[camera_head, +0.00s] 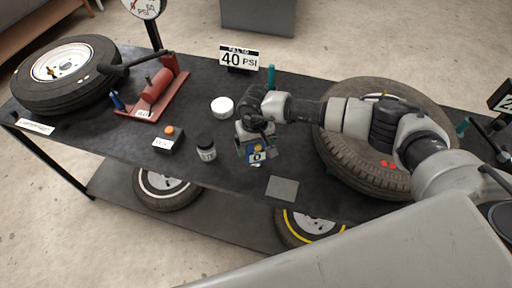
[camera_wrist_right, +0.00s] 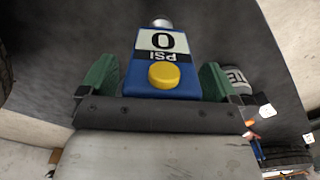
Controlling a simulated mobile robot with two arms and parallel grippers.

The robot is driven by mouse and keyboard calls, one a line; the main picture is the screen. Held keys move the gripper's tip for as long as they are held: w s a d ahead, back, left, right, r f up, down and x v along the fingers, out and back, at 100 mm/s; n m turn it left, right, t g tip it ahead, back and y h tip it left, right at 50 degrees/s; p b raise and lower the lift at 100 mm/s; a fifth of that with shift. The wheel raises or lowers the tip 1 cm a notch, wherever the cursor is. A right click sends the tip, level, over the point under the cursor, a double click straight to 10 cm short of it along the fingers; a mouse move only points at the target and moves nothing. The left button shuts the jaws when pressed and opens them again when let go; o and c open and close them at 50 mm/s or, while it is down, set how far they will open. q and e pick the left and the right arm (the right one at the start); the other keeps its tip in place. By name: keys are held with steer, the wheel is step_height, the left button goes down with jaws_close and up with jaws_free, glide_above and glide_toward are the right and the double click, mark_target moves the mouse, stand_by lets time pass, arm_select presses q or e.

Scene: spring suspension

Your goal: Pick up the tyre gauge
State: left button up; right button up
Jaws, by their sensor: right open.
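The tyre gauge is a blue block with a white "0 PSI" display and a yellow button. It shows in the right wrist view (camera_wrist_right: 148,62) between the two green finger pads. In the head view the gauge (camera_head: 257,156) is partly hidden under my right gripper (camera_head: 256,147), near the middle of the dark workbench. My right gripper (camera_wrist_right: 157,80) is open, with one pad on each side of the gauge. Small gaps seem to show beside the gauge; whether a pad touches it I cannot tell. My left gripper is not in view.
Left of the gauge stand a dark jar (camera_head: 206,150), a white round tub (camera_head: 222,107) and a black box with an orange button (camera_head: 168,141). A "40 PSI" sign (camera_head: 239,59) stands behind. A large tyre (camera_head: 340,135) lies right, under my right arm. A grey square (camera_head: 283,189) lies in front.

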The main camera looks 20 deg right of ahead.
steer(key=shift+f, duration=0.1)
steer(key=c, duration=1.1)
steer(key=shift+o, duration=0.2)
steer(key=shift+r, duration=0.2)
